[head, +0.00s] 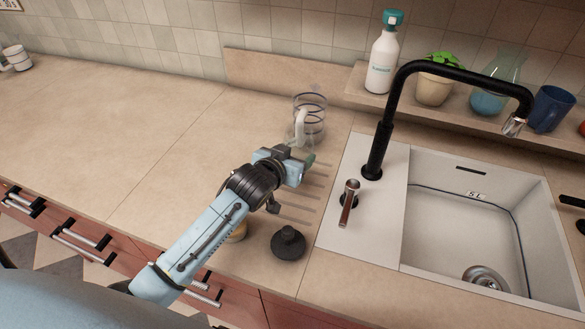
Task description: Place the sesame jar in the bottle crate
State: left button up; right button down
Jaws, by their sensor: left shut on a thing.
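My left gripper (300,164) is over the counter, left of the sink and just in front of a clear glass vessel. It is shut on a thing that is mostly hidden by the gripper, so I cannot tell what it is. I cannot pick out the sesame jar. No bottle crate shows in this view. My right gripper is not in view.
The clear glass vessel (311,103) has dark rings. A black round-topped object (288,243) stands near the front edge. The sink (470,220) and black faucet (379,140) are right. A shelf holds a white bottle (382,62). The left counter is mostly clear.

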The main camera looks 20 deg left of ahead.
pick_arm(q)
jog(key=shift+f, duration=1.9)
jog(key=shift+f, duration=0.1)
jog(key=o, duration=1.1)
jog(key=shift+o, duration=0.2)
